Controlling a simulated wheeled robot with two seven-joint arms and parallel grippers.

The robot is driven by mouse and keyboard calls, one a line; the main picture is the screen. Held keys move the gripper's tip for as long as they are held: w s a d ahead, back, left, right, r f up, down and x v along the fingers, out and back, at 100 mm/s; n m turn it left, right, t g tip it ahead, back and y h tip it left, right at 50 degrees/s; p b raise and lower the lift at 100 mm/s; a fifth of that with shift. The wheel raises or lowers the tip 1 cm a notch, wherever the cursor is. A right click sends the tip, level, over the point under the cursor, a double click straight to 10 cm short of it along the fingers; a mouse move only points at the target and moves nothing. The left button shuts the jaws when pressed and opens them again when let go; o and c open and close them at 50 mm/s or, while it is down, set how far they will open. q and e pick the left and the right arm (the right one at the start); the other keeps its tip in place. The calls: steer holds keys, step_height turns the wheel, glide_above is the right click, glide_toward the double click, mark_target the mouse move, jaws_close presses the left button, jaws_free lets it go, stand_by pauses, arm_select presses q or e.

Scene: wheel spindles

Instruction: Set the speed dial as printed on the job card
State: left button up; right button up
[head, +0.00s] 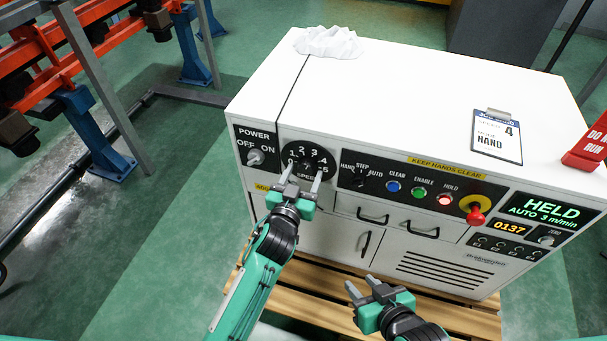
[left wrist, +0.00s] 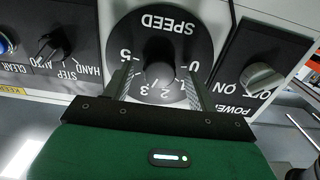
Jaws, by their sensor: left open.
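The black speed dial plate (head: 308,154) is on the front of the white cabinet, numbered 0 to 5. Its dark knob (left wrist: 158,70) shows in the left wrist view, where the plate is upside down. My left gripper (head: 303,173) is open, its fingers on either side of the knob; I cannot tell whether they touch it. I cannot make out which number the knob points to. The job card (head: 497,140), on a clipboard on the cabinet top, reads speed 4, mode HAND. My right gripper (head: 363,285) is open and empty, low in front of the cabinet.
The power switch (head: 255,157) is left of the dial; the mode switch (head: 359,178) and several coloured buttons are right. A red emergency knob (head: 476,214) sticks out farther right. The display (head: 543,211) reads HELD, AUTO 3 m/min. A white cloth (head: 328,42) lies on top.

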arm_select(q)
steer(key=shift+w+d, duration=0.15)
steer(key=shift+w, duration=0.25)
arm_select(e)
steer(key=shift+a, duration=0.25)
steer(key=shift+s, duration=0.15)
arm_select(q)
steer(key=c, duration=1)
arm_select(e)
steer(key=shift+d, duration=0.1)
steer(key=shift+f, duration=0.1)
